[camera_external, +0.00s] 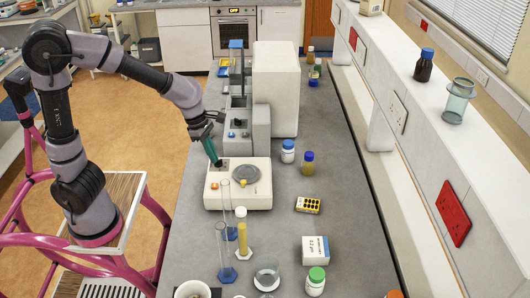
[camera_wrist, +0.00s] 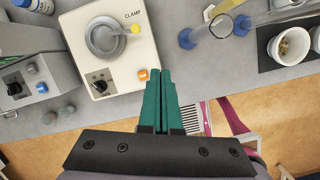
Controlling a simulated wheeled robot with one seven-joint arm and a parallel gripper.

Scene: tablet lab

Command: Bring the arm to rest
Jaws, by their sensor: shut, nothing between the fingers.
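My gripper (camera_external: 212,154) is at the end of my raised arm, which reaches from the left over the near edge of the bench (camera_external: 330,180). In the wrist view its two green fingers (camera_wrist: 161,75) are together, with nothing between them. The fingertips are above or just in front of the white clamp machine (camera_external: 262,199), near its knob. In the wrist view this machine (camera_wrist: 145,50) lies just past the fingertips, with its round clamp, black knob and orange button showing. I cannot tell how high the fingertips are above it.
Grey instruments (camera_external: 261,130) and a tall white box (camera_external: 276,85) stand behind the machine. Glass cylinders (camera_external: 226,262), a white beaker (camera_external: 191,290) and a green-capped bottle (camera_external: 316,281) stand nearer. White and brown bottles (camera_external: 288,151) are to the right. Open floor (camera_external: 130,120) lies left of the bench.

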